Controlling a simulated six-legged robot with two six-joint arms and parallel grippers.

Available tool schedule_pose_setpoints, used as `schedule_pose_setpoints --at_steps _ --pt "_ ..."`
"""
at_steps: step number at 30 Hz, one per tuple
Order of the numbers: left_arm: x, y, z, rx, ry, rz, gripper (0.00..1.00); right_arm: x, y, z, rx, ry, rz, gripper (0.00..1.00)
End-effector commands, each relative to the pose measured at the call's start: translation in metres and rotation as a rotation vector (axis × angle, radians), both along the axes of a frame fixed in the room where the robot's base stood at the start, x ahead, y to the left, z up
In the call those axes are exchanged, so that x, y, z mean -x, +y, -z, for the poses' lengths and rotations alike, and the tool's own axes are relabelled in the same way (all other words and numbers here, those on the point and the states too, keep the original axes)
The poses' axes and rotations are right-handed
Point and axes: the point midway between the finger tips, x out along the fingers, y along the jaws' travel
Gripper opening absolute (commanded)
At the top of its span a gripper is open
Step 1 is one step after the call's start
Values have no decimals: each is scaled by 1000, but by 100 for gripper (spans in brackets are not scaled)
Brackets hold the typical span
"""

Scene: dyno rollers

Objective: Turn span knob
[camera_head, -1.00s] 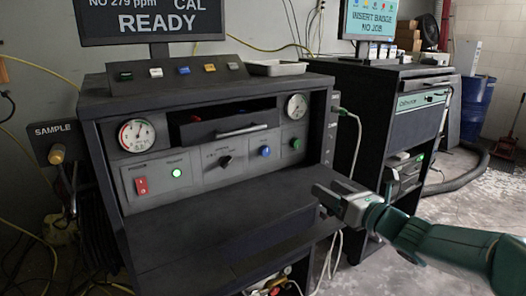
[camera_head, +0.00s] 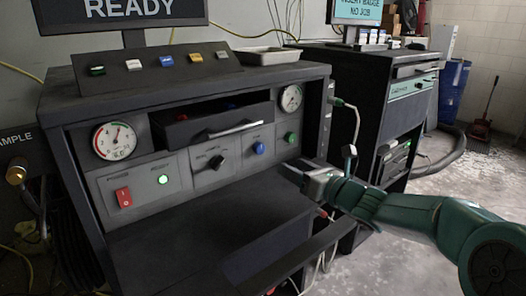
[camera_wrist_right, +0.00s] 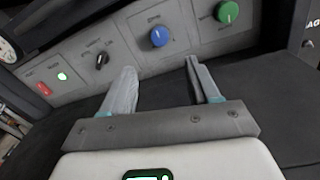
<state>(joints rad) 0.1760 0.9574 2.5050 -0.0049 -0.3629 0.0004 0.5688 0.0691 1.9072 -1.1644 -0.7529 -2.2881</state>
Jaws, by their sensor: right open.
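The panel of the dark bench carries a blue knob (camera_head: 258,148) and a green knob (camera_head: 291,138); their labels are too small to read, so I cannot tell which is span. A black selector knob (camera_head: 216,162) sits left of them. My right gripper (camera_head: 297,167) is in front of the panel, below the green knob and apart from it. In the right wrist view its jaws (camera_wrist_right: 162,85) are open and empty, with the blue knob (camera_wrist_right: 159,37) beyond the gap and the green knob (camera_wrist_right: 227,11) up to the right. My left gripper is not in view.
A red switch (camera_head: 124,197) and lit green lamp (camera_head: 163,180) are left on the panel. A drawer with a bar handle (camera_head: 236,129) juts out above the knobs. Gauges (camera_head: 115,141) flank it. The dark shelf (camera_head: 190,235) below is bare.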

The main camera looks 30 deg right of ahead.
Motion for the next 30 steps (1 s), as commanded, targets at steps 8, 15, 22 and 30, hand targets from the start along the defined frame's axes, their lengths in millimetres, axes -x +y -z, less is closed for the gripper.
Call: schedule_pose_setpoints --at_steps 8,15,22,30 --pt "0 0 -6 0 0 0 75 -67 10 0 -1 1 -3 61" --pt "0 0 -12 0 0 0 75 -109 14 -1 0 1 -1 61" --pt "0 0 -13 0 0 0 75 -122 15 0 0 0 0 61" --pt "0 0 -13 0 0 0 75 -121 15 0 0 1 0 38"
